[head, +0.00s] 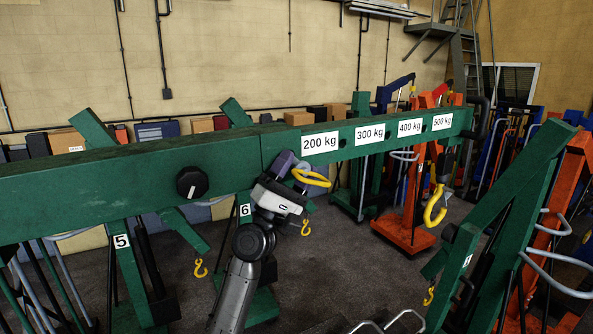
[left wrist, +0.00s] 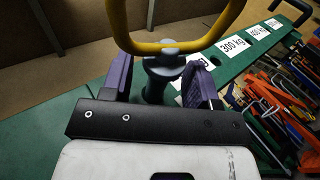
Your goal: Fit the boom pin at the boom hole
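The green boom (head: 230,150) runs across the head view, with weight labels along its right part. The boom pin (head: 311,178) shows its yellow loop handle just below the 200 kg label. In the left wrist view, the boom pin's loop (left wrist: 160,46) rises above a grey collar and dark shaft. My left gripper (head: 293,167) is at the boom's lower edge. Its purple fingers stand either side of the shaft, with a gap visible at the left finger. The boom hole is hidden, and I cannot tell how deep the pin sits. My right gripper is out of view.
A large yellow hook (head: 435,205) hangs from the boom's far end. A black knob (head: 192,182) juts from the boom's left part. Green and orange cranes (head: 405,220) crowd the floor behind and to the right. Some grey floor shows below the boom.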

